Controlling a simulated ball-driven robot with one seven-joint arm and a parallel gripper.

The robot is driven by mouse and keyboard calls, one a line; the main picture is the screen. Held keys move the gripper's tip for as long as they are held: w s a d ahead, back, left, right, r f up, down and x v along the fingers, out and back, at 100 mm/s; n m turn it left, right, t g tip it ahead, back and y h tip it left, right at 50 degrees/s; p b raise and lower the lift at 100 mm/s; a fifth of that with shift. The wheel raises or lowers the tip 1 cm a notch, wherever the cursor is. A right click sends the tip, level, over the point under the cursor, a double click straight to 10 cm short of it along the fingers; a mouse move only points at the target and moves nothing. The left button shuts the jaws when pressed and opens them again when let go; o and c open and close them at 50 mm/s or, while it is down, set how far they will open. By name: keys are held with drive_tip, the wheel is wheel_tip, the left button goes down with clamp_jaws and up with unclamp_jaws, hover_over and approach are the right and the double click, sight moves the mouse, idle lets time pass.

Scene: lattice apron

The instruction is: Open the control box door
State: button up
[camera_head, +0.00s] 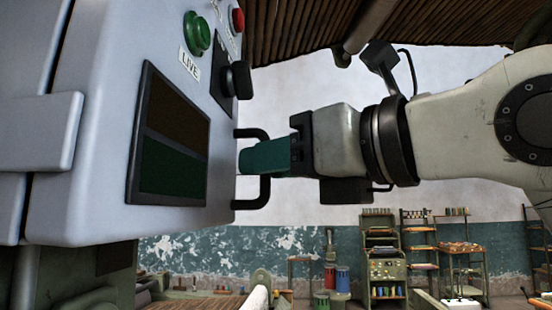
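The light grey control box (90,90) fills the left of the head view. Its door front carries a black D-shaped handle (264,191) at the right edge, and the door looks closed. My gripper (252,159) reaches in from the right at the height of the handle. One teal finger covers the middle of the handle's upright bar and extends past it towards the door. The other finger is hidden behind it, so I cannot tell whether they grip the bar. The handle's upper and lower ends show above and below the finger.
The box front also has a dark window panel (172,138), a green button (197,33), a red button (238,19) and a black knob (238,80). Shelves (384,260) and drums (342,280) stand far behind, by the wall. Open air lies below my gripper.

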clamp_jaws()
drive_tip(key=shift+d, duration=0.1)
idle(0.4)
